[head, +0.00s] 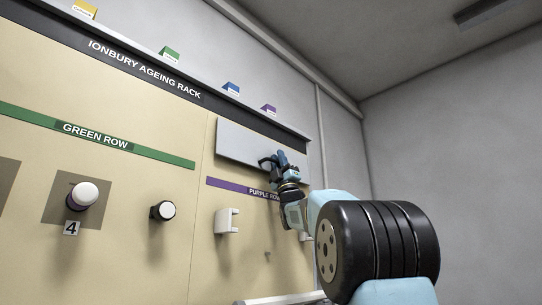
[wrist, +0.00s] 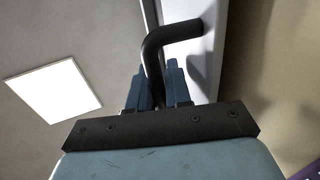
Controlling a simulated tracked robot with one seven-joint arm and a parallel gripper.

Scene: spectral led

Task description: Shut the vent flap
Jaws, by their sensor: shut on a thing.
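The vent flap (head: 243,142) is a pale grey panel high on the right of the beige rack, above the purple row strip. It stands out over the rack face, but I cannot tell its exact angle. In the wrist view the flap (wrist: 212,62) shows as a pale edge at the right, with a dark bent handle (wrist: 178,33) fixed to it. My gripper (head: 277,160) is at the flap's lower right. In the wrist view my gripper (wrist: 155,82) has its blue fingers shut on the handle, one on each side.
Below are a purple strip (head: 243,187), a white bracket (head: 227,221), a black-and-white knob (head: 163,210) and a white knob (head: 84,195) by the label 4. Coloured tags (head: 231,88) stand on the top ledge. A bare grey wall (head: 450,160) is at the right.

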